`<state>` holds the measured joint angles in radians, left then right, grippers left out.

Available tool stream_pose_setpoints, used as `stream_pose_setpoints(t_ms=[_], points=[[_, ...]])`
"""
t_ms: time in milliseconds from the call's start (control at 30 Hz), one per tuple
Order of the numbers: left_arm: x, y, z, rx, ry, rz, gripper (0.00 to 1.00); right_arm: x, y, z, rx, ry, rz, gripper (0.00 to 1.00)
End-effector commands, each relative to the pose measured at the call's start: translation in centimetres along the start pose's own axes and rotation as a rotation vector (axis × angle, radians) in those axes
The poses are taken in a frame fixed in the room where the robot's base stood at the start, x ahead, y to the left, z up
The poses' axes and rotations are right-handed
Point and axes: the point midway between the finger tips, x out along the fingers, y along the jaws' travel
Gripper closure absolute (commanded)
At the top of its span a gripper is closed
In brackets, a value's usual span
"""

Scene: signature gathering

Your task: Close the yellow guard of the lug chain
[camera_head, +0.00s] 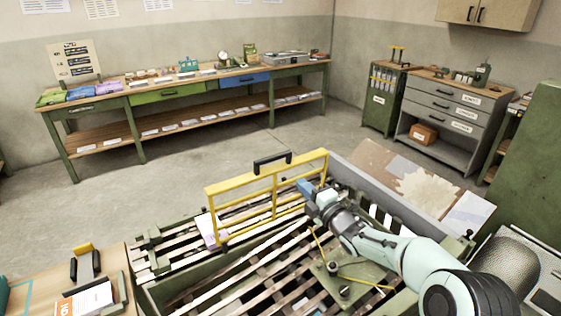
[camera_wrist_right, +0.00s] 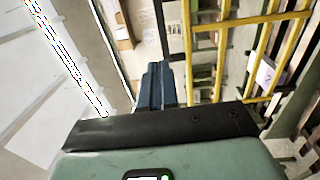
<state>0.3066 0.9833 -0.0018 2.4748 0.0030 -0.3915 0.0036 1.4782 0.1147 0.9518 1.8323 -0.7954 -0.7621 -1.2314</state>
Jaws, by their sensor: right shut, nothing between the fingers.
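The yellow guard (camera_head: 268,176) is a barred frame with a black handle (camera_head: 272,161) on its top bar. It stands raised across the lug chain (camera_head: 262,268), a slatted conveyor in a green frame. In the right wrist view the guard's yellow bars (camera_wrist_right: 247,20) fill the upper right. My right gripper (camera_head: 306,186) is shut and empty, close to the guard's right end; I cannot tell whether it touches. Its blue fingers show in the wrist view (camera_wrist_right: 156,84), just below the guard's dark post.
A wooden table (camera_head: 40,290) with a booklet and black holders is at lower left. A mesh drum (camera_head: 511,262) stands at lower right. A long workbench (camera_head: 190,90) and grey drawers (camera_head: 450,110) stand at the back. The floor between is clear.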

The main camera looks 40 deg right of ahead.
Motion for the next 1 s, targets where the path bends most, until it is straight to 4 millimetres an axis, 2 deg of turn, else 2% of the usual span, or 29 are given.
stream_pose_setpoints(t_ms=[600, 800, 1000], points=[[-0.6, 0.1, 0.2, 0.0, -0.007, -0.002, 0.57, 10.8, 0.1, -0.1, 0.011, 0.001, 0.003, 1.0], [-1.0, 0.3, 0.3, 0.0, -0.008, -0.002, 0.57, 12.6, 0.1, 0.0, 0.006, 0.0, 0.002, 1.0], [-1.1, 0.3, 0.3, 0.0, -0.008, -0.002, 0.57, 13.1, 0.0, 0.0, 0.003, 0.0, 0.0, 1.0]])
